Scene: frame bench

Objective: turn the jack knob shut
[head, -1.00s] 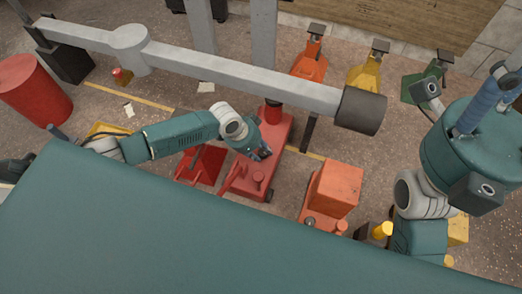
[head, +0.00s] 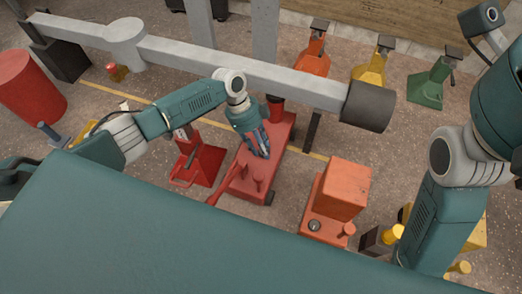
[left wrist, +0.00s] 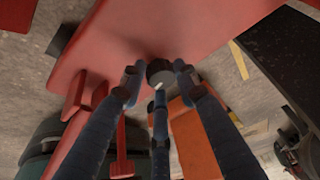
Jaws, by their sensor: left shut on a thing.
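The red jack (head: 282,140) lies on the floor in the middle of the head view, under the grey beam. Its red body (left wrist: 215,25) fills the top of the left wrist view. My left gripper (head: 260,147) points down at the jack's top. In the left wrist view its fingers (left wrist: 156,84) are closed around a small dark round knob (left wrist: 160,70) on the jack's side. The fingers hide the knob in the head view. My right arm is at the right of the head view, and its gripper is not seen.
The grey beam (head: 240,68) with a dark end (head: 368,106) runs above the jack. An orange box (head: 343,188) stands to the right, a red stand (head: 205,163) to the left. Orange (head: 313,55), yellow (head: 371,68) and green (head: 432,83) stands are behind. A red barrel (head: 30,85) is far left.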

